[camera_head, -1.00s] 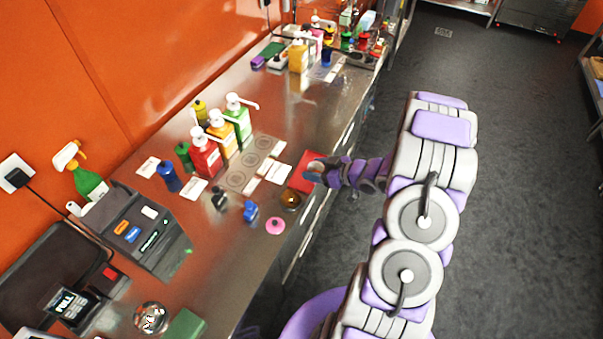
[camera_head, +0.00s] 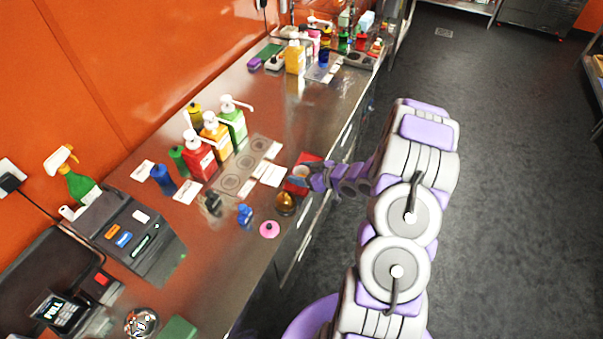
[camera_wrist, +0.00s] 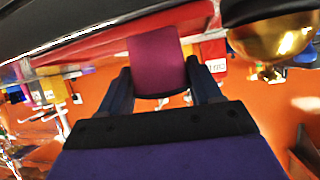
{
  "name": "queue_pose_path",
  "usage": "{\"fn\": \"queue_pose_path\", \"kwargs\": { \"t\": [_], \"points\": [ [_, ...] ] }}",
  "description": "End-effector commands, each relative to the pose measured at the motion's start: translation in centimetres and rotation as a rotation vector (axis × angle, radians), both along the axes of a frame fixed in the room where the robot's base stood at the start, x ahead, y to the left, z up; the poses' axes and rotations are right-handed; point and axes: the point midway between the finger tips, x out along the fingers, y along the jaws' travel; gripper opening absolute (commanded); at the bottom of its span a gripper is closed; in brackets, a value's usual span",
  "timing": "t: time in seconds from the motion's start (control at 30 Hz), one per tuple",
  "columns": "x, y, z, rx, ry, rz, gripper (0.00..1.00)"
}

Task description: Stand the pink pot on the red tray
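The pink pot (camera_wrist: 158,62) is between the two fingers of my gripper (camera_wrist: 162,88) in the wrist view, and the fingers press on its sides. In the head view my gripper (camera_head: 305,176) and the pot's small top (camera_head: 299,171) are at the red tray (camera_head: 309,158), at the counter's right edge. The tray is partly hidden behind my gripper. In the wrist view, which looks turned over, a red strip of the tray (camera_wrist: 90,48) shows behind the pot. I cannot tell whether the pot touches the tray.
A gold-brown pot (camera_head: 286,204) stands close to my gripper; it also shows in the wrist view (camera_wrist: 275,42). White cards (camera_head: 272,175) and pump bottles (camera_head: 200,155) are to the left.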

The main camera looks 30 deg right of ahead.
Motion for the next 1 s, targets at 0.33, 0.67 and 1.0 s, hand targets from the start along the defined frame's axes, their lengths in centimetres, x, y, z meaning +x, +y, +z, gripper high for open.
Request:
{"fn": "queue_pose_path", "kwargs": {
  "t": [0.33, 0.67, 1.0],
  "points": [
    [0.0, 0.4, 0.1, -0.002, 0.001, 0.002, 0.87],
    [0.0, 0.0, 0.0, 0.001, -0.001, 0.001, 0.87],
    [-2.4, -1.3, 1.5, -0.002, 0.000, -0.002, 0.87]
  ]
}}
